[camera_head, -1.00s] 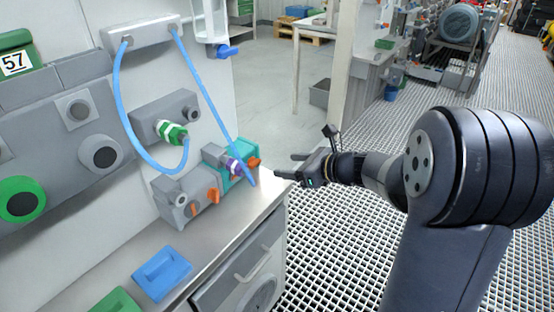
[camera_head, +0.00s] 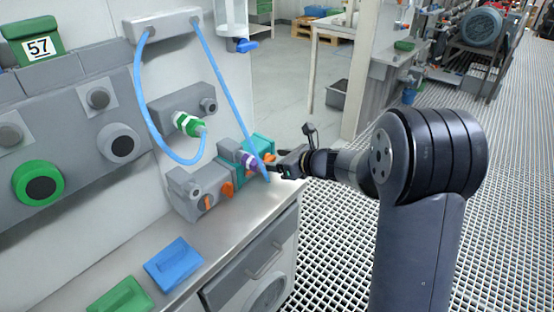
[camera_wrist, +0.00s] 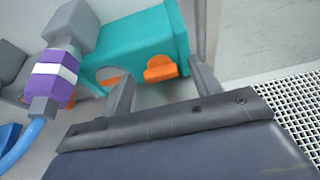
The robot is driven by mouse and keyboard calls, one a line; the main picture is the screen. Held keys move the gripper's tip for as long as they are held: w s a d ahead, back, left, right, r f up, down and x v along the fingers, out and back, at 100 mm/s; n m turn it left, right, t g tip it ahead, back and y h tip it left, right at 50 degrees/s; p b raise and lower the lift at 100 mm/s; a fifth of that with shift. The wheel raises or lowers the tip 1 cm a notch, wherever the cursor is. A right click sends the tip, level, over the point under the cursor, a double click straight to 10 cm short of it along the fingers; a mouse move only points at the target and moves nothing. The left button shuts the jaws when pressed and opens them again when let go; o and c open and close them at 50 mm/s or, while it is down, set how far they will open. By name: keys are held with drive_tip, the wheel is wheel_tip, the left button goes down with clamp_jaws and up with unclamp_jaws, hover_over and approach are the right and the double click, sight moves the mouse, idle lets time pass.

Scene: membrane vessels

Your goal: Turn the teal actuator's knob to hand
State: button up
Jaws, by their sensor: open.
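The teal actuator (camera_head: 258,147) stands at the back right of the bench in the head view, partly hidden behind the blue hose and my gripper. In the wrist view the teal body (camera_wrist: 140,48) fills the upper middle. I cannot tell whether either finger touches the actuator.
A grey actuator (camera_head: 199,190) with orange knobs stands left of the teal one. A purple-and-white coupling (camera_wrist: 54,75) on a blue hose (camera_head: 222,90) sits close by. Grated floor is open at right.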

drive_tip(key=c, duration=1)
